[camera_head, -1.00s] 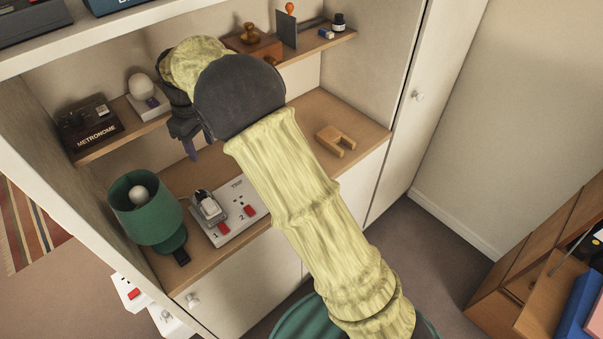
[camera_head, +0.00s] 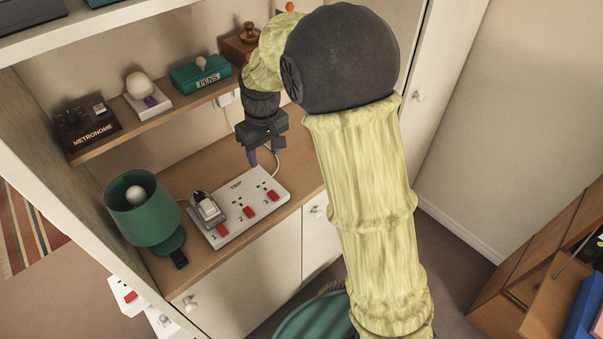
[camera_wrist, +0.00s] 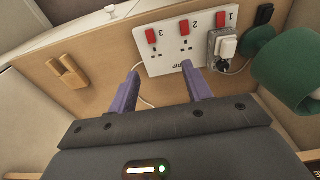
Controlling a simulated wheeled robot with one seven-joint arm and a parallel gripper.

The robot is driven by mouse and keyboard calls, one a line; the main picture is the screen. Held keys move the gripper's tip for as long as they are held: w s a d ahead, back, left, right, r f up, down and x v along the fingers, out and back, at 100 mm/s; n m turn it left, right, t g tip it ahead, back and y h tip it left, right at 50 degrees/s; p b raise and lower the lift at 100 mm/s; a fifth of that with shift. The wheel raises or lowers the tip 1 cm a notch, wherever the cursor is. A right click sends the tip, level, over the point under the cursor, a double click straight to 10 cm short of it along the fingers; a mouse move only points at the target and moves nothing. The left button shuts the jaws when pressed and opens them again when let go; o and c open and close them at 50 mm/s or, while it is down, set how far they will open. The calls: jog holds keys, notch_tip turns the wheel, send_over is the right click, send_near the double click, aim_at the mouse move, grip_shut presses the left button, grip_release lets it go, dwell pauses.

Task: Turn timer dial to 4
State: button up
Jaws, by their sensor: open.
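A white power strip (camera_head: 243,208) with three numbered sockets and red switches lies on the wooden desk surface. A grey plug-in unit with a white block on it (camera_head: 208,208) sits on socket 1; it also shows in the wrist view (camera_wrist: 226,47). My gripper (camera_head: 264,157) is open and empty, pointing down behind the strip near socket 3. In the wrist view its purple fingers (camera_wrist: 160,72) reach the strip's cable side, left of the grey unit and apart from it.
A green lamp (camera_head: 145,212) stands close left of the grey unit. The shelf above holds a metronome (camera_head: 88,128), a white-domed object (camera_head: 145,93) and a green pens box (camera_head: 201,74). A wooden block (camera_wrist: 68,73) lies beyond socket 3. A white cable runs by my fingers.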

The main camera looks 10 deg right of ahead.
jog(key=s+d+f+m+b, duration=0.1)
jog(key=s+d+f+m, duration=0.1)
jog(key=s+d, duration=0.4)
jog(key=shift+s+d+m+t, duration=0.4)
jog(key=shift+d+m, duration=0.1)
jog(key=shift+d, duration=0.45)
jog(key=shift+w, duration=0.1)
jog(key=shift+c, duration=1.3)
jog(key=shift+r, duration=0.1)
